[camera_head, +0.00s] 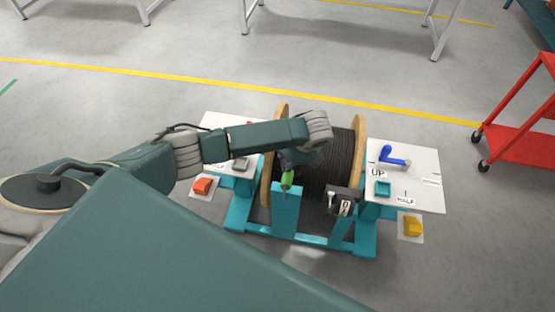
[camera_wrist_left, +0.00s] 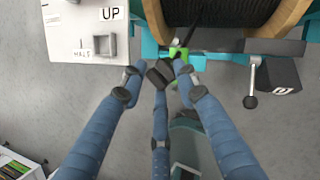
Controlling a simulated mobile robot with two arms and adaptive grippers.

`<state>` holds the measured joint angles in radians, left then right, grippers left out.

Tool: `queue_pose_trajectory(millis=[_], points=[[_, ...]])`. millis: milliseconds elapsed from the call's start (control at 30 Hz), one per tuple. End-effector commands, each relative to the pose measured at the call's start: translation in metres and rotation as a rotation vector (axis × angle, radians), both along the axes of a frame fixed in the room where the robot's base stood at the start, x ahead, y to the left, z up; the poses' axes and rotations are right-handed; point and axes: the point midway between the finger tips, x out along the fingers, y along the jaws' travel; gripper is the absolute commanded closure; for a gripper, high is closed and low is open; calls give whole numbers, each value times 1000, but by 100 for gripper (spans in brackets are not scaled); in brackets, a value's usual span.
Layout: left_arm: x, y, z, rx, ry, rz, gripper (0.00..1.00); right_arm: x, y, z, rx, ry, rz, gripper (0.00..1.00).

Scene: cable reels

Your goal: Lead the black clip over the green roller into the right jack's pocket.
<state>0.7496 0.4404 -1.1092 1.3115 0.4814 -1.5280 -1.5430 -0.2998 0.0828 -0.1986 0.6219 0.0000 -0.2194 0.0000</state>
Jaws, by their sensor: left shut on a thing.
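My left gripper (camera_head: 290,160) reaches over the front of the cable reel, just above the green roller (camera_head: 287,179). In the left wrist view its fingers (camera_wrist_left: 160,75) close around a dark block that looks like the black clip (camera_wrist_left: 159,72); the fingertips partly hide it. The green roller (camera_wrist_left: 180,54) shows right beyond the fingertips there; I cannot tell whether they touch. The right jack's pocket is not clear. My right gripper is not in view.
The cable reel (camera_head: 343,160) stands on a teal frame (camera_head: 285,210). A black box with a lever (camera_head: 345,201) sits right of the roller. An orange block (camera_head: 202,186) and a yellow block (camera_head: 412,227) flank the stand. A red cart (camera_head: 520,140) is far right.

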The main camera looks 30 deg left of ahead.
Motion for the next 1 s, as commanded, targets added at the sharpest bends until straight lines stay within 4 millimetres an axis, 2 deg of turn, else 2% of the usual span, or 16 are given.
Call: queue_pose_trajectory(millis=[33,300,600,800,1000], points=[[3,-7,-3,-1,-1,-1,100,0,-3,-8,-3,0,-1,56],[11,-39,-4,-1,-1,-1,100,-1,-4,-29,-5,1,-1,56],[19,-67,-3,-1,-1,0,100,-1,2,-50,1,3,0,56],[22,-75,-1,1,-1,1,100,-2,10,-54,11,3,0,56],[22,-76,0,0,0,1,100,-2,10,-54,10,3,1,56]])
